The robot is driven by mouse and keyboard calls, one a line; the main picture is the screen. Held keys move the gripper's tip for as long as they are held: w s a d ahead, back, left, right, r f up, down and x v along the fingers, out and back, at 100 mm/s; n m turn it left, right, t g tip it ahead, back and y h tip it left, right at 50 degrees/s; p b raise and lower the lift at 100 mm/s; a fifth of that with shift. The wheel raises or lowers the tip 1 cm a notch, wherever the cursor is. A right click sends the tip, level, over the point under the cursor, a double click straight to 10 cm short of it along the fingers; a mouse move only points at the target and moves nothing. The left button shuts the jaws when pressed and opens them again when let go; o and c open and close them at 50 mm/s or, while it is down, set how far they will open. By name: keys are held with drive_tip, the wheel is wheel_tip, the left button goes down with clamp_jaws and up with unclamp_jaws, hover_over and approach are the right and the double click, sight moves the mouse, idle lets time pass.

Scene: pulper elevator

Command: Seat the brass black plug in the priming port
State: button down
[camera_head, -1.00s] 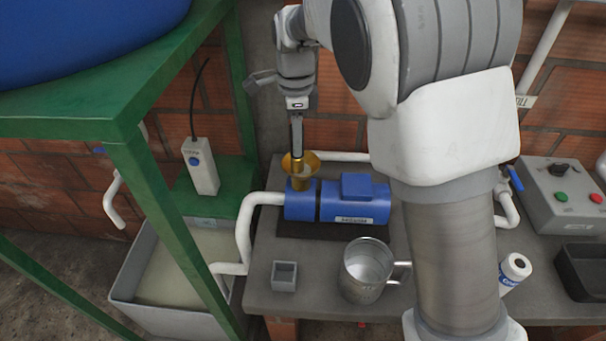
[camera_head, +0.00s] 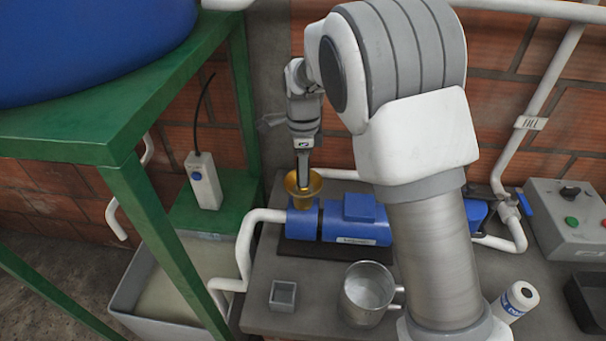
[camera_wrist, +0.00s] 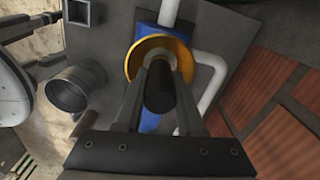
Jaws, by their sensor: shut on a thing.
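The brass priming port (camera_head: 313,195) is a wide funnel cup on top of the left end of a blue pump (camera_head: 355,222). It also shows in the wrist view as a gold ring (camera_wrist: 183,51). My gripper (camera_head: 302,182) points down, with its fingertips at the funnel's mouth. In the wrist view, my gripper (camera_wrist: 160,68) is shut on a dark cylindrical plug (camera_wrist: 159,92) lined up over the funnel. The plug's lower end is hidden, so I cannot tell whether it touches the port.
White pipes (camera_head: 243,250) run beside the pump. A metal mug (camera_head: 369,300) and a small grey box (camera_head: 282,295) stand in front. A green stand (camera_head: 150,210) is at left. A grey control box (camera_head: 570,215) and a white roll (camera_head: 515,300) are at right.

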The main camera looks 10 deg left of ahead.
drive_tip(key=shift+f, duration=0.75)
drive_tip(key=shift+f, duration=0.2)
drive_tip(key=c, duration=0.5)
unclamp_jaws()
drive_tip(key=shift+r, duration=0.15)
wheel_tip(320, 180, up, 12)
drive_tip(key=shift+d+r, duration=0.1)
drive_tip(key=shift+r, duration=0.05)
